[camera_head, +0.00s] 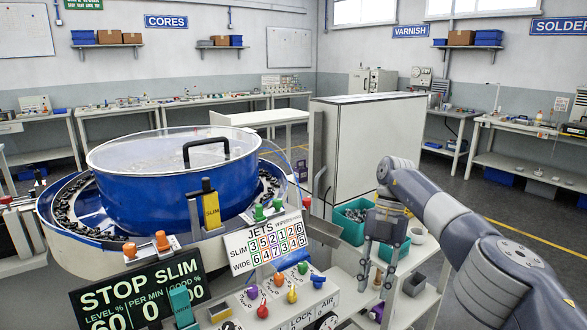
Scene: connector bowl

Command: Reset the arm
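My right arm (440,205) reaches in from the right edge and bends down at the wrist. My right gripper (376,280) hangs pointing down, in front of the teal bin and to the right of the control panel. Its two fingers stand apart and I see nothing between them. My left gripper and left arm are not in view.
A blue bowl feeder (165,195) with a clear lid fills the left. A control panel (270,300) with coloured knobs and a "STOP SLIM" display (140,300) stand in front. A teal bin (348,228) of dark parts is behind my gripper. A white cabinet (365,140) stands behind.

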